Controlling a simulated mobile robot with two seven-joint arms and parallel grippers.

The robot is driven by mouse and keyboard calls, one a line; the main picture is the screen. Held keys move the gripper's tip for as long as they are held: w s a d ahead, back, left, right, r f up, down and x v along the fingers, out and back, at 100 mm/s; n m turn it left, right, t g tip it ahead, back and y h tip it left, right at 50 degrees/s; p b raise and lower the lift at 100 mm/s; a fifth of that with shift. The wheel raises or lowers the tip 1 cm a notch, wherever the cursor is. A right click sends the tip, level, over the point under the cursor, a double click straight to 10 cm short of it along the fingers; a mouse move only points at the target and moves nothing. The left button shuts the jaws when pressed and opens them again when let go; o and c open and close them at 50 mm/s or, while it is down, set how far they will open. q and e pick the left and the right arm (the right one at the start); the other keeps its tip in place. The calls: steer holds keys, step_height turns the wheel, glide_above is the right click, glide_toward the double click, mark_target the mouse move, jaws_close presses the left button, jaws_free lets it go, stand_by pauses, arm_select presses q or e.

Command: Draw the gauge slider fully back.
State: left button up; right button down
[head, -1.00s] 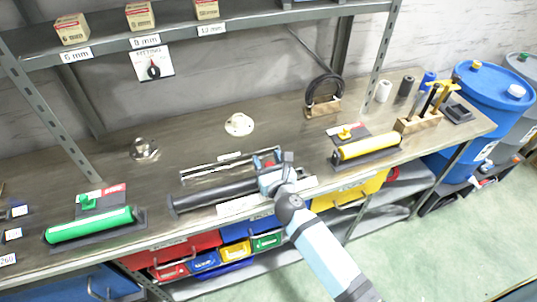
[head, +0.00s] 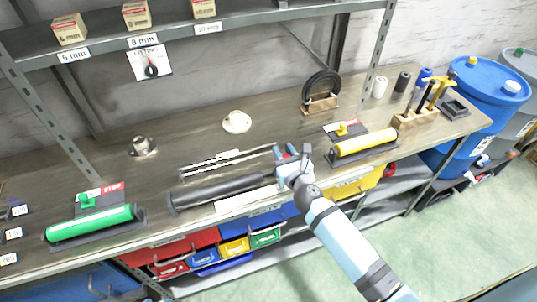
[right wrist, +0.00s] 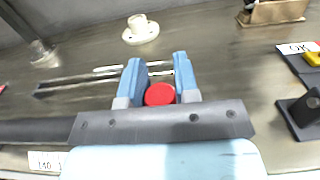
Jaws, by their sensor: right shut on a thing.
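My right gripper (head: 284,151) is at the right end of the gauge, a long dark cylinder (head: 215,190) lying on the bench beside a slim metal rail (head: 225,160). In the right wrist view its two blue fingers (right wrist: 158,75) stand on either side of a round red knob (right wrist: 160,95), which I take for the slider's handle, and are shut on it. The cylinder (right wrist: 35,131) runs off to the left there. A white scale strip (head: 245,200) lies along the bench's front edge. My wrist hides the slider in the head view. My left gripper is not in view.
A yellow cylinder (head: 368,142) on a dark base stands to the right, a green one (head: 90,223) far left. A white round flange (head: 236,122) and a metal fitting (head: 143,146) stand behind. A wooden tool block (head: 416,119) is at the right end.

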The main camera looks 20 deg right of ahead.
steer(key=shift+d, duration=0.95)
steer(key=c, duration=1)
jaws_free()
steer(key=shift+c, duration=0.2)
steer(key=shift+o, duration=1)
steer(key=shift+d, duration=0.15)
